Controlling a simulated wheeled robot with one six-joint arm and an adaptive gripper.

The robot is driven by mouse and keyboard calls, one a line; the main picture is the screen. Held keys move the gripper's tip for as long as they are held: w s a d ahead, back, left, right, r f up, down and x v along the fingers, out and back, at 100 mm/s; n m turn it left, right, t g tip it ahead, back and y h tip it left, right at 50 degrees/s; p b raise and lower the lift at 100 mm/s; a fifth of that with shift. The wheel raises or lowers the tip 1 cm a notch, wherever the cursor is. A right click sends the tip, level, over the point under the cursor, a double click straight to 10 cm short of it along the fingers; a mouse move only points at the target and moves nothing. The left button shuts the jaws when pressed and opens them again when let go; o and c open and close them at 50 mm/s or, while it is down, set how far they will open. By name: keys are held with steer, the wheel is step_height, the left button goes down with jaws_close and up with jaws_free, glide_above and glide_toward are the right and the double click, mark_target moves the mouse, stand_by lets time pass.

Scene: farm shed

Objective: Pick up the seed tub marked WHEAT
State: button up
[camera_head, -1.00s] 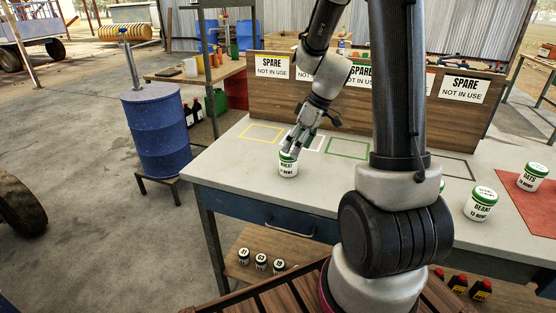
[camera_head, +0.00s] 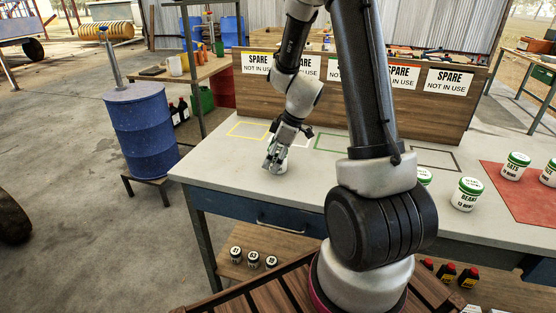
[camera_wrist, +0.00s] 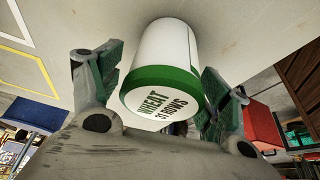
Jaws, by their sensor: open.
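The seed tub marked WHEAT (camera_wrist: 163,62) is white with a green-rimmed lid. In the wrist view its lid reads "WHEAT 31 ROWS" and the tub sits between my two fingers. My gripper (camera_wrist: 160,95) is open, with one green-padded finger on each side of the tub; a gap shows on the left, and on the right I cannot tell whether the finger touches. In the head view my gripper (camera_head: 274,166) is low over the table's left part and hides most of the tub (camera_head: 281,168).
The grey table (camera_head: 240,180) carries coloured outlines. Tubs marked BEANS (camera_head: 467,195) and OATS (camera_head: 515,167) stand at the right, the latter on a red mat (camera_head: 510,199). A board with SPARE signs (camera_head: 260,101) stands behind. A blue drum (camera_head: 145,140) is at the left.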

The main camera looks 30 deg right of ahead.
steer(key=shift+a+f, duration=0.1)
steer(key=shift+f, duration=0.15)
steer(key=c, duration=1.2)
steer(key=shift+r, duration=0.1)
